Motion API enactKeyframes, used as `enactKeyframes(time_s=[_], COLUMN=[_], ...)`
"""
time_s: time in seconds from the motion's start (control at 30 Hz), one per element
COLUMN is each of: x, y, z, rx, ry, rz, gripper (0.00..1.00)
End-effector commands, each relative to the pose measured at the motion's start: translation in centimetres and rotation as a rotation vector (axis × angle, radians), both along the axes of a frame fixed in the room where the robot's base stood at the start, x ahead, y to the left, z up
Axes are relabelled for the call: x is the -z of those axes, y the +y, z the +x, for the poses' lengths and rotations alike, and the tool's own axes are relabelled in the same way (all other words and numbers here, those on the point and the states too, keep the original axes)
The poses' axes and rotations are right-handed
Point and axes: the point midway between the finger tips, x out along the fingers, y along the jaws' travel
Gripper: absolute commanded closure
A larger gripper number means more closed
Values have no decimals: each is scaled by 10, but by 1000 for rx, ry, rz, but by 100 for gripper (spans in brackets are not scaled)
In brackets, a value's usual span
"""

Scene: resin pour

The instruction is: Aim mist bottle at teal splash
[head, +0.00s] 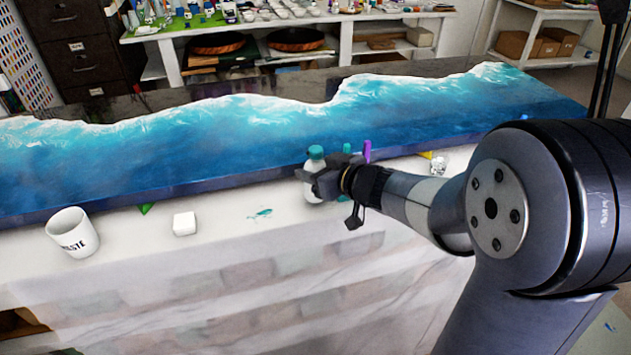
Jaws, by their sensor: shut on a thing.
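My gripper (318,180) is near the front edge of the long blue panel, shut on a pale bottle with a teal top (316,157). I take this to be the mist bottle. The gripper covers its middle, and its lower end shows at the jaws. It looks roughly upright; I cannot tell whether its base touches the table. A small teal splash (261,213) lies on the white table covering, left of and nearer than the gripper, apart from it.
A white cup with lettering (73,233), a white block (184,224) and a green piece (146,208) stand to the left. The ocean-patterned panel (230,135) fills the back. A purple-topped item (367,150) and a clear glass (440,163) are right of the gripper.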

Motion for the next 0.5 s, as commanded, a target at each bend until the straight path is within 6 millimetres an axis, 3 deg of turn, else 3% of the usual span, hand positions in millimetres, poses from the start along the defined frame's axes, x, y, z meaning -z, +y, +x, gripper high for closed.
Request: enactKeyframes(time_s=[0.1,0.5], x=[15,19], y=[0,0], z=[0,0], rx=[0,0], ry=[0,-1], rz=[1,0], gripper=[84,84])
